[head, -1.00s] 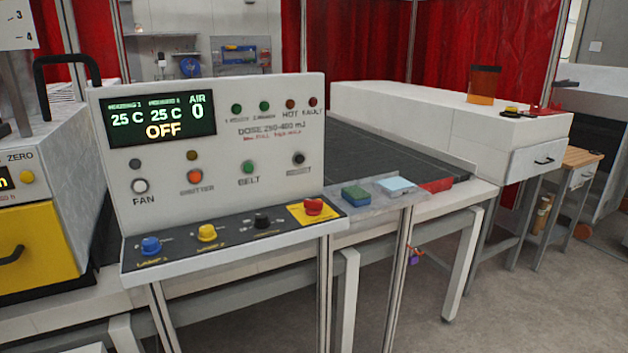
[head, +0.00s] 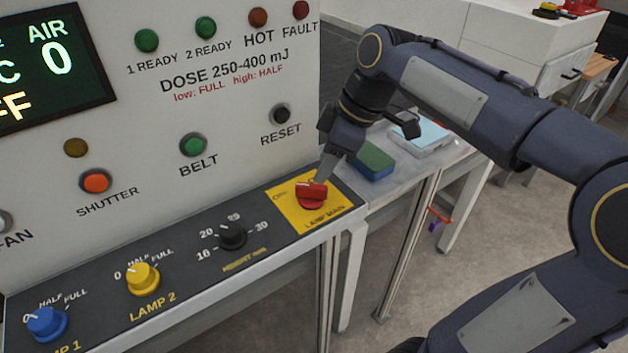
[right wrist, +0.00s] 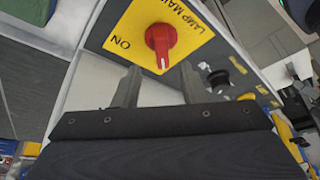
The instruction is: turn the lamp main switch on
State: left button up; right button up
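The lamp main switch (head: 312,196) is a red rotary knob on a yellow plate (head: 333,208) at the right end of the sloping control panel. In the right wrist view the red knob (right wrist: 161,42) has a white mark facing my fingers, not the ON lettering (right wrist: 121,43) at its left. My right gripper (head: 328,166) is just above and behind the knob in the head view. Its fingers (right wrist: 160,85) are apart with nothing between them, and the knob lies just beyond the tips. Touch cannot be told. My left gripper is not in view.
A yellow Lamp 2 knob (head: 143,279), a blue Lamp 1 knob (head: 46,323) and a black knob (head: 232,235) stand along the same panel. The upright face carries lamps, buttons and a display (head: 50,65). A green-and-blue block (head: 374,163) lies beside the panel.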

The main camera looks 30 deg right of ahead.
aim_at(313, 186)
jog(key=x, duration=0.6)
jog(key=shift+s+a, duration=0.1)
jog(key=shift+s, duration=0.05)
jog(key=shift+c, duration=0.5)
jog(key=shift+r, duration=0.1)
grip_shut()
